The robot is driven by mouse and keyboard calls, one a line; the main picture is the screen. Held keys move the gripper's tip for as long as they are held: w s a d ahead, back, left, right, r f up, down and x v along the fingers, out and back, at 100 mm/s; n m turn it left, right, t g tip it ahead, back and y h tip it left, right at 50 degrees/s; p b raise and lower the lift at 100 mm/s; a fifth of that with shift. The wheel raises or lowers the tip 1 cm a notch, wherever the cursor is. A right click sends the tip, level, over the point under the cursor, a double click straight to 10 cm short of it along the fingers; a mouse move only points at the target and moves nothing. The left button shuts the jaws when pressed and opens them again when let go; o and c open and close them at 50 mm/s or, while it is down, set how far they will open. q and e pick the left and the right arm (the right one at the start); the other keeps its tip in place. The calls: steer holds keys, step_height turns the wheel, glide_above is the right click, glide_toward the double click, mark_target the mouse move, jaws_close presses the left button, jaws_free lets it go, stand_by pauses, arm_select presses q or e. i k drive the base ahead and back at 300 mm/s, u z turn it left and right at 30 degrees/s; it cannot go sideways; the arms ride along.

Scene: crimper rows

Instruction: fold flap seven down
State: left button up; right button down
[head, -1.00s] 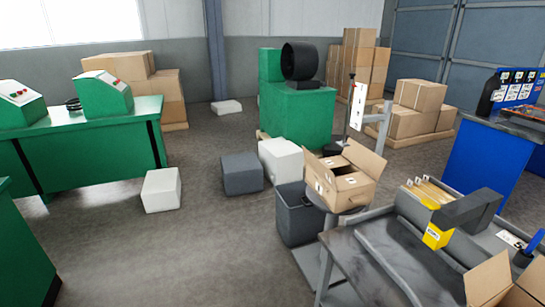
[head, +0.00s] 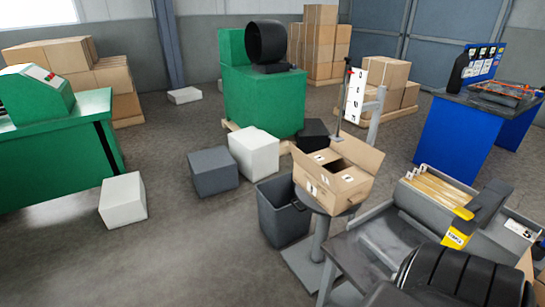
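An open cardboard box (head: 346,188) sits on a round grey stand right of the middle in the head view. Its far right flap (head: 362,154) stands up and leans outward. Other flaps lie lower around the dark opening, and small white labels show on the cardboard. The labels are too small to read, so I cannot tell which flap is seven. Neither of my grippers shows in the head view.
A grey bin (head: 283,220) stands left of the stand. A grey bench (head: 385,240) with a tray of cardboard pieces (head: 435,190) and a yellow-and-dark device (head: 456,234) is at the right. Dark grey (head: 213,172) and white (head: 254,153) blocks lie on the floor. Open floor is at lower left.

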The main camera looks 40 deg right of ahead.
mark_target(321, 173)
steer(key=z, duration=0.15)
steer(key=i, duration=0.9)
steer(key=z, duration=0.35)
